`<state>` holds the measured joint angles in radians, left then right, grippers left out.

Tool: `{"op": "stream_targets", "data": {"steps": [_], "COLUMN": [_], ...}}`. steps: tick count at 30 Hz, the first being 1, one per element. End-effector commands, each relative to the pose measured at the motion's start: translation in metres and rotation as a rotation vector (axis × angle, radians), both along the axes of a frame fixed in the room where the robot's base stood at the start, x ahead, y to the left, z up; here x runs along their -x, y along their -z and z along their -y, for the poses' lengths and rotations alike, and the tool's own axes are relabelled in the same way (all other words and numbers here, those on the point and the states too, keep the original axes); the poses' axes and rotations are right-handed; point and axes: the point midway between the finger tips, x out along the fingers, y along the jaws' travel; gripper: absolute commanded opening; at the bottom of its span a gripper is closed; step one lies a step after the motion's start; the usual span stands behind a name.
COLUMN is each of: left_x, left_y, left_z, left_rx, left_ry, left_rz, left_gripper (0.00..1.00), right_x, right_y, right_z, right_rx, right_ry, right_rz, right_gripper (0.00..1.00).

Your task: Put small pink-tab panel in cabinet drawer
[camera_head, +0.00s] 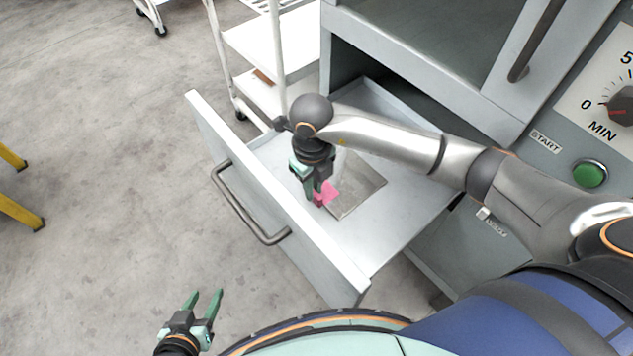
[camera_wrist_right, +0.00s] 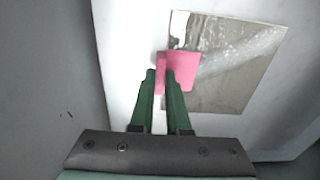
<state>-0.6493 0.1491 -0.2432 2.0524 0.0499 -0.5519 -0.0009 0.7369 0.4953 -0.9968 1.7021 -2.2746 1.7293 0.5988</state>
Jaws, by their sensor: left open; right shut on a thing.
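The small panel (camera_head: 358,184) is a grey square sheet with a pink tab (camera_head: 329,191) at its edge. It lies in, or just above, the floor of the open cabinet drawer (camera_head: 403,220). My right gripper (camera_head: 318,199) reaches down into the drawer and is shut on the pink tab. In the right wrist view, the fingertips (camera_wrist_right: 165,80) pinch the tab (camera_wrist_right: 185,70), and the panel (camera_wrist_right: 230,75) extends to the right. I cannot tell whether the panel touches the drawer floor. My left gripper (camera_head: 203,303) is open and empty, low at the left outside the drawer.
The drawer's front wall (camera_head: 270,190) carries a metal handle (camera_head: 247,205). The cabinet (camera_head: 430,50) rises behind, with a green start button (camera_head: 590,173) and a dial at right. A white shelf cart (camera_head: 262,60) stands behind the drawer. Floor at left is mostly clear.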

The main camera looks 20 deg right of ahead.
Motion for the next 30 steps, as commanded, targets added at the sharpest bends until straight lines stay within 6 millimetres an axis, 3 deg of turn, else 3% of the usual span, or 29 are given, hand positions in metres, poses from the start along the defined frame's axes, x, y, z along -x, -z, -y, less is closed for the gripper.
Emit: {"op": "stream_targets", "data": {"steps": [8,9,16,24,30], "left_x": [-0.001,-0.001,-0.001,0.0,0.0], "left_y": [0.002,0.001,0.0,0.0,-0.01], "left_z": [-0.001,-0.001,-0.001,-0.001,0.0], "left_rx": [-0.001,-0.001,-0.001,0.001,0.005], "left_ry": [-0.002,-0.003,-0.003,-0.005,-0.007], "left_rz": [0.001,0.001,0.001,-0.001,0.0], "left_gripper": [0.5,0.5,0.5,0.5,0.5], "right_x": [0.0,0.0,0.0,0.0,-0.005], "right_y": [0.003,0.002,0.002,0.001,-0.013], "right_z": [0.0,0.0,0.0,0.0,0.006], "right_rx": [0.0,0.0,0.0,0.0,0.001], "right_ry": [0.0,0.0,0.0,0.0,0.001], "right_rz": [0.001,0.001,0.001,0.001,0.003], "right_gripper": [0.0,0.17,0.43,0.44,0.44]}}
